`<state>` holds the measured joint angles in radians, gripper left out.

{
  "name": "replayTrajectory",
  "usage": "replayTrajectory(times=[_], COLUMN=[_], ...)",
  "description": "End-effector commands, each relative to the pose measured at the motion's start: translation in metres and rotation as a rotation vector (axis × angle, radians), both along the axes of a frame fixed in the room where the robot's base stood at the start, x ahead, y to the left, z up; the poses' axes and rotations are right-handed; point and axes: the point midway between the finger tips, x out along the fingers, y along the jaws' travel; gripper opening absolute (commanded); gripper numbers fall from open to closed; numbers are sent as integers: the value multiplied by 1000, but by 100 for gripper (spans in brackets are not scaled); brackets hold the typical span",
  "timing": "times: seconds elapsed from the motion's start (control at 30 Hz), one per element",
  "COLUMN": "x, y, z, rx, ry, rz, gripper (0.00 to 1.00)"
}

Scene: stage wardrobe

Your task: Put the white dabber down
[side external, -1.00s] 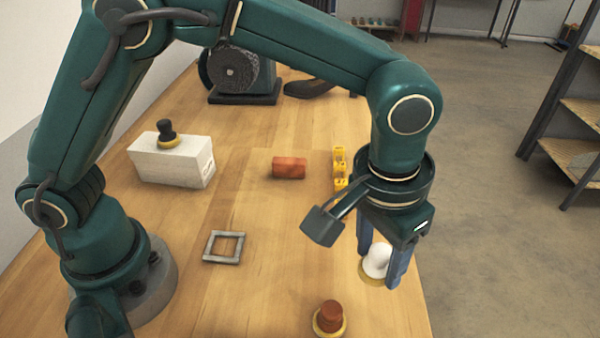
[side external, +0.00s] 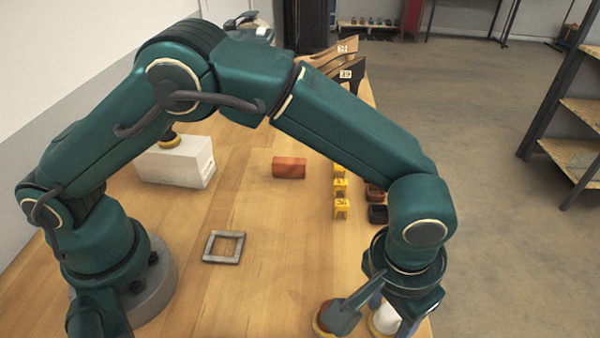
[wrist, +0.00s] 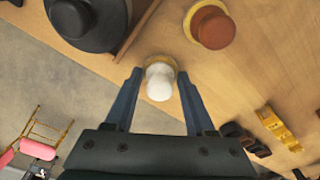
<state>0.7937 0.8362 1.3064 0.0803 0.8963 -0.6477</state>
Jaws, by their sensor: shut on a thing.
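The white dabber (side external: 384,318) has a white knob and a tan base. It is at the bottom of the side view, partly hidden by my wrist. My gripper (side external: 399,322) is low near the table's right edge and shut on it. In the wrist view the white dabber (wrist: 160,84) sits between the two fingers of my gripper (wrist: 158,78), base pointing away from me. I cannot tell whether its base touches the table.
A brown dabber (side external: 322,317) stands close by on the left; it also shows in the wrist view (wrist: 214,29). Yellow numbered blocks (side external: 341,187), a red-brown block (side external: 289,167), a grey square frame (side external: 224,247) and a white block (side external: 178,164) stand farther back. The table's middle is clear.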

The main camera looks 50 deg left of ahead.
Motion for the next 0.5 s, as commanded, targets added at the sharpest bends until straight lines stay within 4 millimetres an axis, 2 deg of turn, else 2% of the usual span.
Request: replayTrajectory(times=[0.07, 0.1, 0.17, 0.5], x=[0, 0, 0, 0], y=[0, 0, 0, 0], z=[-3, -3, -3, -1], rx=[1, 1, 1, 0], ry=[2, 1, 1, 0], rz=[0, 0, 0, 0], gripper=[2, 63, 85, 85])
